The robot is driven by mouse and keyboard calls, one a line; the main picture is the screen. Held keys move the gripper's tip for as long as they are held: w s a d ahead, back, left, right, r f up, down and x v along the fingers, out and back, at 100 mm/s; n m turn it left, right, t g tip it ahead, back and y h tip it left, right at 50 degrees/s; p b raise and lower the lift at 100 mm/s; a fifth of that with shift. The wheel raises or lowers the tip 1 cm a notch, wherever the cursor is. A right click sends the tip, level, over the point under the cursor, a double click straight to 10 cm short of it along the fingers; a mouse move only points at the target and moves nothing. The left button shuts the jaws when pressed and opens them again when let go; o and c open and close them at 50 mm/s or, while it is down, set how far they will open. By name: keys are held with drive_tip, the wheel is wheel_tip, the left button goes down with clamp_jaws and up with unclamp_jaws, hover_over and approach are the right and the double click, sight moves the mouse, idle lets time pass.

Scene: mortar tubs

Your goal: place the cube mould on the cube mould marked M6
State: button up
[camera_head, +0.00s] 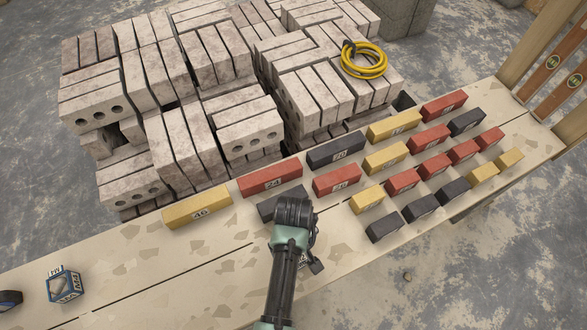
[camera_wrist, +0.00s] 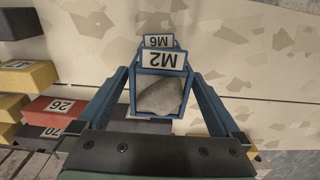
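A blue cube mould marked M2 (camera_wrist: 161,92), with grey material inside, sits between the fingers of my gripper (camera_wrist: 158,80) in the wrist view. Both fingers appear to press on its sides. The cube mould marked M6 (camera_wrist: 158,42) shows just past it, mostly hidden behind it; whether the two touch I cannot tell. In the head view my gripper (camera_head: 309,258) is low over the bench, largely hidden by my arm, and the moulds there are too small and covered to make out.
Another blue cube mould (camera_head: 64,286) stands at the bench's left. Yellow, red and dark numbered blocks, such as the red block marked 26 (camera_head: 337,180), fill the bench's right side. Pale bricks (camera_head: 170,110) are stacked behind.

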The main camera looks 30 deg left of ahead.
wheel_tip(320, 180, up, 12)
drive_tip(key=shift+r+p, duration=0.25)
drive_tip(key=shift+p, duration=0.6)
